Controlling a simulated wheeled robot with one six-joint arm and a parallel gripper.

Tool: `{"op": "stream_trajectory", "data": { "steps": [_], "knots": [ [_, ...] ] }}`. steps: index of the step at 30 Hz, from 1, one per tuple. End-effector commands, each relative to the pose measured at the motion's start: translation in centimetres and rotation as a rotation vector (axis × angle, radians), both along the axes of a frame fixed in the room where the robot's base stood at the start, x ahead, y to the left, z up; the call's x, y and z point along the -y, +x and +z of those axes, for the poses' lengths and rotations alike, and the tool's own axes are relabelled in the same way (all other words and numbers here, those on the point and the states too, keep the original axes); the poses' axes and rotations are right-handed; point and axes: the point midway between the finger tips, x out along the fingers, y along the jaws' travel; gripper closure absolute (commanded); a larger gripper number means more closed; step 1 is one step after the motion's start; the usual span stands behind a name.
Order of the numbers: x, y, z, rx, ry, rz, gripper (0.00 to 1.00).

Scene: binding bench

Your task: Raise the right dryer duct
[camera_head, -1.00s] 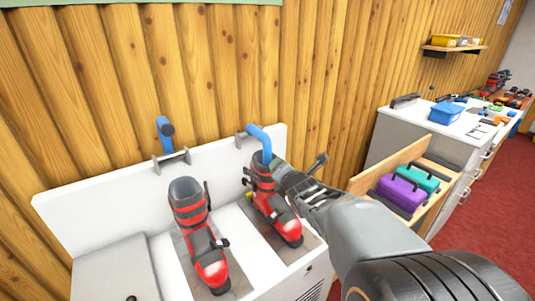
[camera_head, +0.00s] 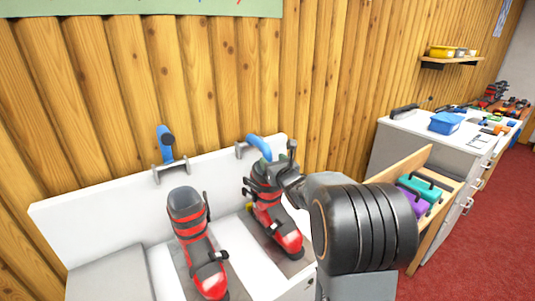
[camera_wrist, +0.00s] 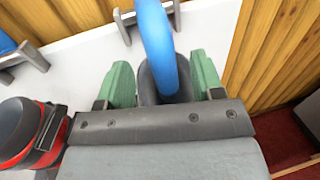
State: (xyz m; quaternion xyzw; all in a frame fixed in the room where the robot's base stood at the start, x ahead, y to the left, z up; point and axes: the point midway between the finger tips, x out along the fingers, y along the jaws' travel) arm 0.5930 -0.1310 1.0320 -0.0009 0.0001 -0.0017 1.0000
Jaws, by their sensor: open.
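The right dryer duct (camera_head: 259,144) is a blue curved tube hooked over the dryer's back panel, its lower end going down at the top of the right red-and-black boot (camera_head: 284,232). In the wrist view the duct (camera_wrist: 156,35) passes between the two green fingertips of my gripper (camera_wrist: 164,82). The gripper is open, with a finger on each side of the duct and a visible gap at each side. In the head view my gripper (camera_head: 277,168) is at the right boot's top and hides part of it. The left duct (camera_head: 165,142) points upward, clear of the left boot (camera_head: 197,240).
The white dryer back panel (camera_head: 95,215) stands against the wooden wall. On the right, an open drawer (camera_head: 432,232) holds purple and teal cases, beside a white workbench (camera_head: 410,124) with tools and a blue bin. A wall shelf (camera_head: 450,61) hangs above.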

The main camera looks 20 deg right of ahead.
Motion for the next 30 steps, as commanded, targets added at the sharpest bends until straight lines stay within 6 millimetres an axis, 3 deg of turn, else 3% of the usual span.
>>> {"op": "stream_trajectory", "data": {
  "steps": [3, 9, 23, 30],
  "knots": [
    [0.0, 2.0, 0.1, -0.001, 0.001, 0.002, 0.39],
    [0.0, 4.1, 0.1, 0.0, 0.002, -0.001, 0.39],
    [0.0, 5.1, 0.0, 0.0, 0.002, -0.001, 0.39],
    [0.0, 5.1, 0.0, 0.0, 0.002, -0.001, 0.59]
  ]
}}
